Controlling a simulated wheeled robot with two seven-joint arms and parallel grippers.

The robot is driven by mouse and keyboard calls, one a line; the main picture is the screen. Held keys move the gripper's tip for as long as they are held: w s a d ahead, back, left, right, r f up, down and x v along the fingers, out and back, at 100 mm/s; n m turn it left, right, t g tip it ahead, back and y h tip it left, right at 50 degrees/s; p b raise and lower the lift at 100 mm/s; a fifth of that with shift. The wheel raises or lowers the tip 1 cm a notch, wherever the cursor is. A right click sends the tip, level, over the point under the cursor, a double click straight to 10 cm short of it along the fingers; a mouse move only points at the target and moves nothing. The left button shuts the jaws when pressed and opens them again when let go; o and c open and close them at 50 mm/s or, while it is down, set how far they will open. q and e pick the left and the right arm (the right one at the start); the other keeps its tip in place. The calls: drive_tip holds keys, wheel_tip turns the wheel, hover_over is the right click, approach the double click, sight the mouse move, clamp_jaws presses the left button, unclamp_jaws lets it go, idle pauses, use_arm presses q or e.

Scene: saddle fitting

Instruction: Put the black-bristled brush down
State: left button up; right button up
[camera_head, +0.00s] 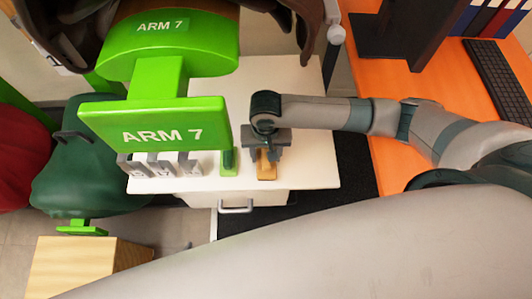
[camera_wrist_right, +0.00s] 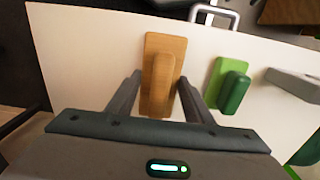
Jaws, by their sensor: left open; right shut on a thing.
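A wooden brush (camera_head: 265,168) with a tan back and raised grip is at the front of the white tabletop (camera_head: 308,150). It also shows in the right wrist view (camera_wrist_right: 159,82). Its bristles are hidden beneath it, so I cannot see their colour. My right gripper (camera_head: 265,152) is shut on the brush's grip from above, with a finger on each side (camera_wrist_right: 160,77). I cannot tell whether the brush rests on the tabletop or hangs just above it. My left gripper is not in view.
A green brush (camera_head: 228,162) stands just left of the wooden one. Further left is a grey metal rack (camera_head: 160,166). A green stand labelled ARM 7 (camera_head: 155,122) rises behind them. An orange desk (camera_head: 385,160) is at the right. Some tabletop right of the gripper is clear.

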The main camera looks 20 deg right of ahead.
idle(0.3)
drive_tip(key=o, duration=0.9)
drive_tip(key=shift+f, duration=0.1)
drive_tip(key=shift+r, duration=0.3)
wheel_tip(320, 180, up, 12)
drive_tip(key=shift+f, duration=0.15)
idle(0.4)
